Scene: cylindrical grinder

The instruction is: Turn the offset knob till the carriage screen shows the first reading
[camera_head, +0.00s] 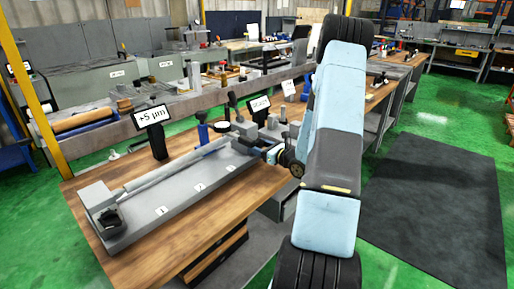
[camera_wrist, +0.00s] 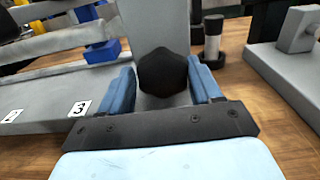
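A dark, six-sided knob (camera_wrist: 163,73) sits on the face of a grey upright block (camera_wrist: 148,28) in the wrist view. My gripper (camera_wrist: 163,78) has one blue finger on each side of the knob; only slim gaps, if any, show, and I cannot tell whether the fingers touch it. In the head view my gripper (camera_head: 273,154) is at the right end of the grey machine bed, and the knob is hidden there. A screen (camera_head: 150,117) on a dark post reads "+5 µm". A second screen (camera_head: 258,105) behind the machine is too small to read surely.
The grey bed (camera_head: 190,208) carries number tags 1, 2 and 3; tag 3 (camera_wrist: 79,108) lies left of my fingers. A blue block (camera_wrist: 102,52) and a dark-and-white cylinder (camera_wrist: 212,38) stand near the knob. Wooden bench top (camera_head: 150,262) is bare in front.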

